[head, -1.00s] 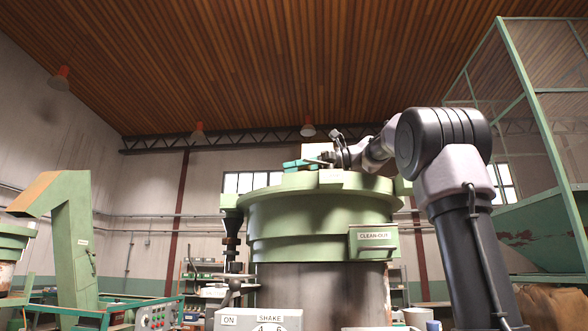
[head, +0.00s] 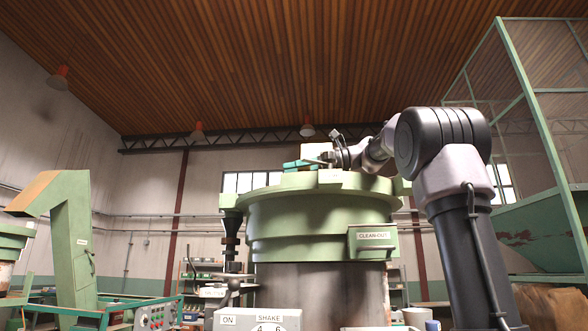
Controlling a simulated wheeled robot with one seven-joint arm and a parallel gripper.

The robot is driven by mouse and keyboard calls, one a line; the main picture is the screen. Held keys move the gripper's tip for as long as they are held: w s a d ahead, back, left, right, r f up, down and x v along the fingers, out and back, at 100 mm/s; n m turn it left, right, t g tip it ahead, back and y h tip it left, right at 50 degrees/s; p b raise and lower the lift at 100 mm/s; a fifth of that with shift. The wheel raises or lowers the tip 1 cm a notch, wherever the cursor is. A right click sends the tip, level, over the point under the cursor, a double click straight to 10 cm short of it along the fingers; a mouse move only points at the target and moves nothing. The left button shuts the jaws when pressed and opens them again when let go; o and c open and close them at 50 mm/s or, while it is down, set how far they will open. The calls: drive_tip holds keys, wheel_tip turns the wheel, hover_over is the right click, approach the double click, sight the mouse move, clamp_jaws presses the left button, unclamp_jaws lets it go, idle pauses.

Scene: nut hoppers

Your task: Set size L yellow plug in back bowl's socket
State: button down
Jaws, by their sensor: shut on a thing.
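The large green bowl (head: 320,222) stands in the middle of the head view on a grey drum, with a CLEAN-OUT box (head: 373,239) on its side. My arm reaches over its rim from the right. My gripper (head: 322,160) is small and side-on, just above the rim at the top. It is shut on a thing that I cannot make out. I see no yellow plug and no socket; the inside of the bowl is hidden by its wall. Whether this is the back bowl I cannot tell.
A white box shape (head: 316,151) and teal blocks (head: 300,164) show close to my gripper above the rim. A grey ON/SHAKE panel (head: 257,320) stands in front. A green chute (head: 72,235) is at left, a green mesh frame (head: 545,130) at right.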

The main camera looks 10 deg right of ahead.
drive_tip(key=shift+f, duration=0.45)
